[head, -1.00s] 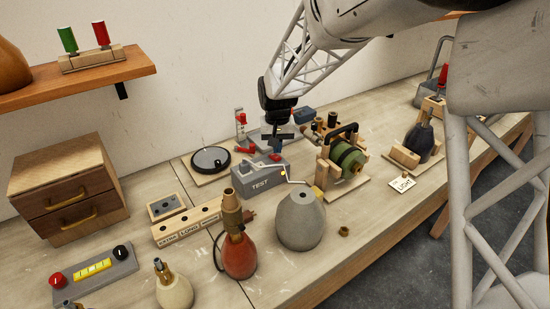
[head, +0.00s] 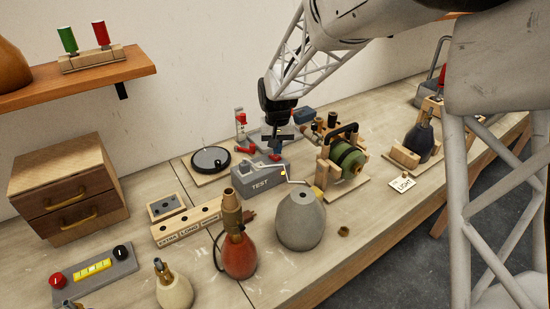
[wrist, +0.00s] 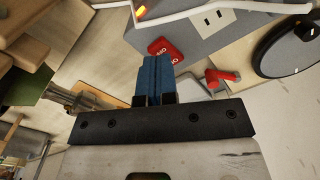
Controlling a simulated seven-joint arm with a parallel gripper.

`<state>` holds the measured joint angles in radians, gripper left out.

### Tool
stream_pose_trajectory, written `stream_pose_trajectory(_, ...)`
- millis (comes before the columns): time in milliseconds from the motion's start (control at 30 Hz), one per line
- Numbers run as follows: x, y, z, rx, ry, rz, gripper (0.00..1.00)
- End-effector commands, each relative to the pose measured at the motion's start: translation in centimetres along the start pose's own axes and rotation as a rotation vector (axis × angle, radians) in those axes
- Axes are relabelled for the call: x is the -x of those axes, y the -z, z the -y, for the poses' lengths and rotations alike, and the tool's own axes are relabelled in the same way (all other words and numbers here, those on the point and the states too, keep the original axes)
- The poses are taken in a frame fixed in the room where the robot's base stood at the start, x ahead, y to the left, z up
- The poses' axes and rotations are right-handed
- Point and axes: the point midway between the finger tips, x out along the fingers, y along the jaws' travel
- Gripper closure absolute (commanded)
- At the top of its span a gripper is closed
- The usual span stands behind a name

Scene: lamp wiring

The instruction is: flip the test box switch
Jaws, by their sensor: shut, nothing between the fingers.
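The grey test box (head: 262,178), marked TEST, sits on the bench with a bent metal arm on its top. It also shows at the top of the wrist view (wrist: 205,38). Its red switch (wrist: 162,47) shows in the wrist view, partly covered by my fingers. My gripper (head: 276,154) points down over the far right end of the box. Its blue fingers are together and empty in the wrist view (wrist: 157,62). The fingertips appear at or very near the switch; I cannot tell whether they touch it.
A green coil in a wooden frame (head: 348,158) stands close to the right. A round black disc (head: 211,159) lies to the left. A grey vase-like lamp base (head: 300,222) and a red one (head: 239,258) stand in front. A red-handled part (wrist: 221,77) is beside the box.

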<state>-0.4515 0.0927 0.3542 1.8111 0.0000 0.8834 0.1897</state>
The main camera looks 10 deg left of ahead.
Motion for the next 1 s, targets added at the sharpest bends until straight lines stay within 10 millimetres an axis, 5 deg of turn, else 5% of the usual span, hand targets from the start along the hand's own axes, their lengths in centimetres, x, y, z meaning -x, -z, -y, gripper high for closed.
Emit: stream_pose_trajectory(1000, -1.1, 0.0, 0.0, 0.000, 0.000, 0.001, 1.00)
